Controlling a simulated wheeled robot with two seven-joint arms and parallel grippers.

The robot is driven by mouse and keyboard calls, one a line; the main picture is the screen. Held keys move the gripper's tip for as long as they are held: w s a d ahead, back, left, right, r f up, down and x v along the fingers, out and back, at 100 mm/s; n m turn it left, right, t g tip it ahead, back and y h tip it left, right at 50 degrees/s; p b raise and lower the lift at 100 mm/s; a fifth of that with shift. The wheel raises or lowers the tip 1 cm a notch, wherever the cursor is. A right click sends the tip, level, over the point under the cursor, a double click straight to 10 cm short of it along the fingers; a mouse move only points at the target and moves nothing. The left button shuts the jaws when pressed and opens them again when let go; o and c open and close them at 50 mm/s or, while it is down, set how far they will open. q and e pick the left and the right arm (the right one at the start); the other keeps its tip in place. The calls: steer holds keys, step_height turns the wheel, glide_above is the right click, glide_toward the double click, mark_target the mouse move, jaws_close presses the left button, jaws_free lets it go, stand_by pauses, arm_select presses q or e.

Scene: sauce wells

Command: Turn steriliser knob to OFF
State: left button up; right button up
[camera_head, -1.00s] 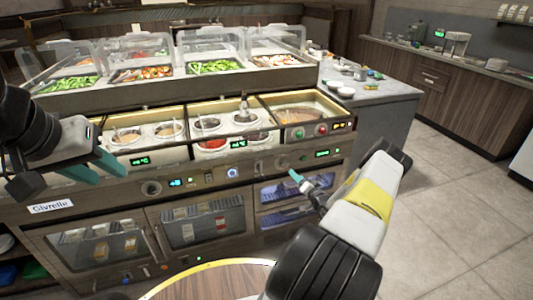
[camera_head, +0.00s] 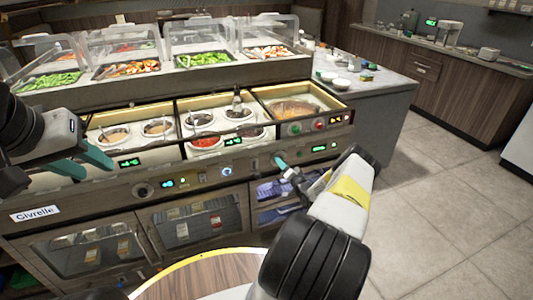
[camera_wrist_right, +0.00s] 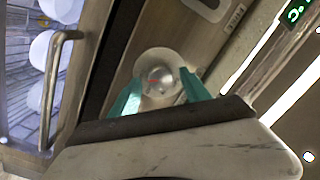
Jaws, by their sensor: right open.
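A round silver knob (camera_wrist_right: 158,76) with a small red mark sits on the metal front panel in the right wrist view. The teal fingers of my right gripper (camera_wrist_right: 162,95) are open, one on each side of the knob's lower half, with gaps showing; I cannot tell the depth between them. In the head view my right gripper (camera_head: 281,163) is at the panel and hides that knob. My left gripper (camera_head: 92,166) is open and empty in front of the counter's left part.
Sauce wells (camera_head: 205,125) are above. Glass-fronted cabinets (camera_head: 190,225) are below, with a bar handle (camera_wrist_right: 57,88) near my right gripper. A round wooden table (camera_head: 205,272) stands in front.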

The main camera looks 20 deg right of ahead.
steer(key=shift+c, duration=0.2)
jaws_close()
steer(key=shift+n, duration=0.3)
steer(key=shift+a+n+h, duration=0.1)
steer(key=shift+n+h, duration=0.35)
steer(key=shift+n, duration=4.15)
steer(key=shift+a+n+h, duration=0.1)
steer(key=shift+n+h, duration=0.4)
steer(key=shift+n, duration=4.1)
steer(key=shift+a+n+h, duration=0.1)
steer(key=shift+n+h, duration=0.35)
steer(key=shift+n, duration=4.15)
steer(key=shift+d, duration=0.1)
